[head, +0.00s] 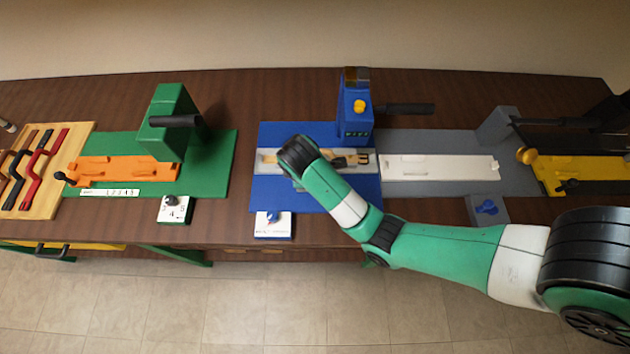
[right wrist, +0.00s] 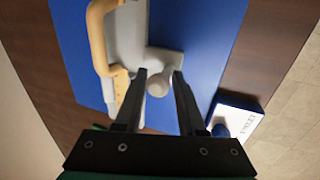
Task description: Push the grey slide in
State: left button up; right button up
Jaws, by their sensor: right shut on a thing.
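The grey slide (head: 267,156) lies in the blue station (head: 268,135), partly covered by my right arm in the head view. In the right wrist view the slide (right wrist: 128,35) is a pale grey bar on the blue plate, with a round grey knob (right wrist: 157,84) on a square base at its side. My right gripper (right wrist: 160,78) is shut on this knob, one black finger on each side. In the head view its fingers are hidden behind my wrist. A tan curved handle (right wrist: 96,35) runs along the slide.
A blue tower (head: 355,115) with a yellow button stands behind the slide. A white box with a blue knob (head: 273,224) sits in front. The green station with an orange slide (head: 125,170) is left; a grey station with a white slide (head: 440,167) is right.

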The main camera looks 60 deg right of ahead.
jog(key=shift+w+d, duration=0.2)
jog(key=shift+d, duration=0.25)
jog(key=shift+w+d+f+b, duration=0.15)
jog(key=shift+d+f+b, duration=0.1)
jog(key=shift+b, duration=0.1)
jog(key=shift+w+d+r, duration=0.1)
jog(key=shift+w+d, duration=0.1)
jog(key=shift+d, duration=0.1)
jog(key=shift+w+d+r, duration=0.1)
jog(key=shift+d, duration=0.05)
jog(key=shift+d+b, duration=0.2)
jog(key=shift+b, duration=0.25)
jog(key=shift+w+d, duration=0.3)
jog(key=shift+d, duration=0.15)
